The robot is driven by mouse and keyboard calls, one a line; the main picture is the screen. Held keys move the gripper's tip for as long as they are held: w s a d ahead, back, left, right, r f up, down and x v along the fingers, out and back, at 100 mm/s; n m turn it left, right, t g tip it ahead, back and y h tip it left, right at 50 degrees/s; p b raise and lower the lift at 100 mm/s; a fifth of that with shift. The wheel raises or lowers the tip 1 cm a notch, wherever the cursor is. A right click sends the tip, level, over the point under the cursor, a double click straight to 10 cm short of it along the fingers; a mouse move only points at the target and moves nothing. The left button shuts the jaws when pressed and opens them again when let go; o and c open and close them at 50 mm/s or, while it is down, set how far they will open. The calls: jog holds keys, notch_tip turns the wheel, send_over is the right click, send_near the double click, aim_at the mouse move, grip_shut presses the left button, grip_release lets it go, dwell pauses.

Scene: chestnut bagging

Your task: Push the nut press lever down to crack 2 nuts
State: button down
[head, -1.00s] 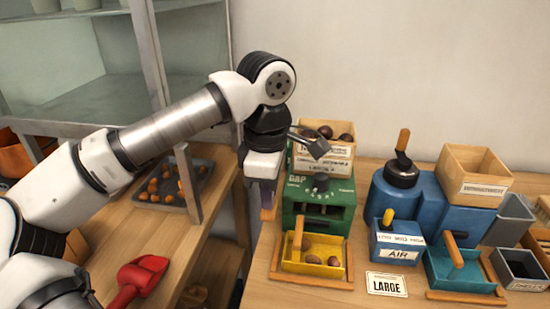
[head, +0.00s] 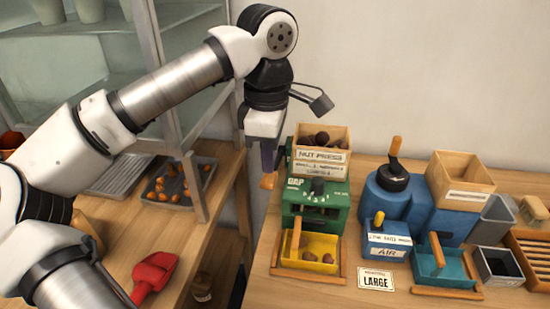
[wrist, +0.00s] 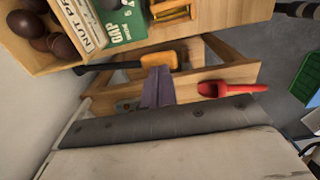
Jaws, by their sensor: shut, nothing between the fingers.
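The green nut press (head: 315,203) stands at the left end of the table, with a wooden hopper (head: 322,157) of brown nuts on top. Its lever handle (head: 267,181), a wooden grip, sticks out at the press's left side. In the wrist view the lever's black rod and wooden grip (wrist: 164,60) reach out from the press. My gripper (head: 268,160) is shut and empty, pointing down just above the grip in the head view; contact cannot be told. Its purple fingertips (wrist: 158,88) show beside the grip in the wrist view. The yellow tray (head: 330,240) below the press holds several nuts.
A blue machine (head: 400,205) stands right of the press, with a teal tray (head: 462,272). A LARGE card (head: 377,280) lies in front. On the left bench are a red scoop (head: 152,275) and a dark tray of nuts (head: 155,200). A gap separates bench and table.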

dwell(0.4)
notch_tip(320, 180, up, 5)
jog(key=p, duration=0.3)
jog(key=shift+p, duration=0.4)
